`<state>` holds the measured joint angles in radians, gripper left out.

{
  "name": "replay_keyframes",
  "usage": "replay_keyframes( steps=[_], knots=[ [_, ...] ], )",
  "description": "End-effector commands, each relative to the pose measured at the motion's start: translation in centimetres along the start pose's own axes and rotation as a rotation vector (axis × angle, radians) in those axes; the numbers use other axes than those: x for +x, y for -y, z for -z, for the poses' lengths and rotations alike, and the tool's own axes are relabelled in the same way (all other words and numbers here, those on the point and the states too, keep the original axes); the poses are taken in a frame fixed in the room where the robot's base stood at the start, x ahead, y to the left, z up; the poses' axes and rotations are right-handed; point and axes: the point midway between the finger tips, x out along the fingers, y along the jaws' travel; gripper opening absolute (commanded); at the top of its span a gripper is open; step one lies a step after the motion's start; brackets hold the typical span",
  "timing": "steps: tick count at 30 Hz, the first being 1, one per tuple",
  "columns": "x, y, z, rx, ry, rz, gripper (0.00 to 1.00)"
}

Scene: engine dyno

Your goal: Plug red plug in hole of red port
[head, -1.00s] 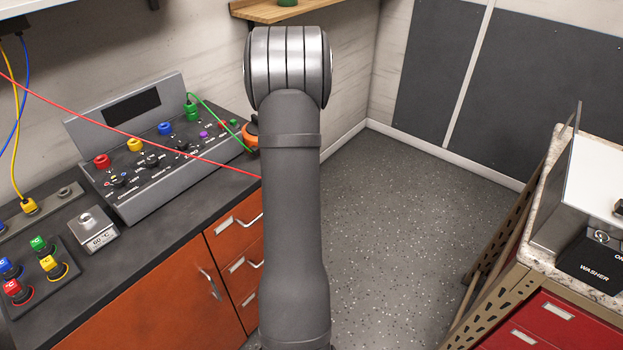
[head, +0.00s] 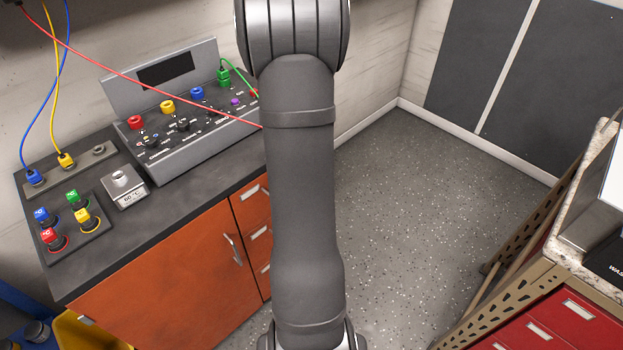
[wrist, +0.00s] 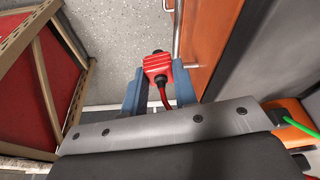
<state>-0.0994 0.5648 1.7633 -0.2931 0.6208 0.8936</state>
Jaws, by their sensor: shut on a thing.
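My gripper (wrist: 155,80) shows in the wrist view with its two blue fingers closed on the red plug (wrist: 157,66). The plug has a ribbed red body, a dark tip pointing away from the wrist, and a red cable running back between the fingers. The plug is above the floor, in front of an orange cabinet front. In the head view the red port (head: 136,122) is the leftmost coloured ring on the sloped grey console, and its hole looks empty. My gripper and the plug are hidden behind my arm there; the red cable (head: 155,88) runs behind the arm.
A red drawer cart (head: 550,320) stands right; open floor lies between.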

Motion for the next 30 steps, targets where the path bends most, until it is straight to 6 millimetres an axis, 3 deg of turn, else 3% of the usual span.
replay_keyframes(
  steps=[1,9,18,21,30],
  knots=[
    [-2.1,1.7,0.8,0.045,-0.009,-0.005,0.12],
    [-12.6,8.8,3.0,0.248,-0.006,-0.058,0.12],
    [-22.4,14.0,3.0,0.348,-0.002,-0.089,0.12],
    [-24.4,16.4,2.4,0.281,0.000,-0.073,0.12],
    [-25.3,24.9,-0.7,-0.201,-0.001,0.059,0.12]
  ],
)
